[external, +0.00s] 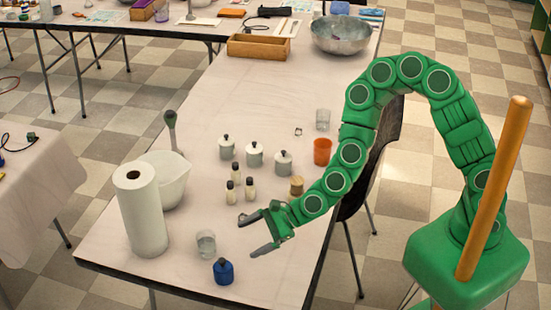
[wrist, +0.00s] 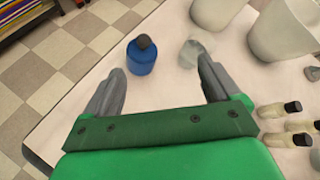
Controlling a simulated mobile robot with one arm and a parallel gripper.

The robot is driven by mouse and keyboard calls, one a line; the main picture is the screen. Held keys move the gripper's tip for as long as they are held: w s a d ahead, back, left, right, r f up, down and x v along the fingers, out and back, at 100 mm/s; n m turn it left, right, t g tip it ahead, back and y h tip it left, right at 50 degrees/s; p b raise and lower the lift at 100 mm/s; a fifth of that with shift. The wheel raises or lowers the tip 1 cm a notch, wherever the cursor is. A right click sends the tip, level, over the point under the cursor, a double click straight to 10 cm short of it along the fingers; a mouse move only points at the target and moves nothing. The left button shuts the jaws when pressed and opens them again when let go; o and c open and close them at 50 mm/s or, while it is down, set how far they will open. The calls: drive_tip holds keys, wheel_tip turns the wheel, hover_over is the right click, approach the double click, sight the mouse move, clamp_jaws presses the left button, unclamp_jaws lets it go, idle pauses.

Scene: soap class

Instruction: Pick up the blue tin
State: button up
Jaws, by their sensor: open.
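The blue tin (external: 223,272) is a small blue container with a dark cap. It stands upright on the white table (external: 110,238) near its front edge. In the wrist view the blue tin (wrist: 141,57) is ahead of my gripper, left of the middle of the gap between the fingers. My gripper (external: 251,237) is open and empty, to the right of and beyond the tin in the external view. Its two grey fingers also show in the wrist view (wrist: 160,88), apart from the tin.
A clear glass (external: 206,243) stands close to the tin. A paper towel roll (external: 142,211) and a white bowl (external: 168,181) are to the left. Several small bottles (external: 233,191) and lidded white jars (external: 254,154) stand behind my gripper. The table edge is close to the tin.

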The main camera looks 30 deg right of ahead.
sight(231, 271)
drive_tip(key=s+a+f+m+t, duration=0.1)
drive_tip(key=f+m, duration=0.1)
drive_tip(key=s+a+f+m+t, duration=0.1)
drive_tip(key=f+m, duration=0.1)
drive_tip(key=f, duration=0.1)
drive_tip(key=s+a+f+m, duration=0.1)
drive_tip(key=f+m, duration=0.2)
drive_tip(key=shift+s+a+t, duration=0.35)
drive_tip(key=shift+t, duration=0.05)
drive_tip(key=shift+x, duration=1.2)
drive_tip(key=shift+w+x, duration=0.25)
drive_tip(key=shift+x, duration=2.3)
drive_tip(key=shift+w+r, duration=0.1)
drive_tip(key=c, duration=1.2)
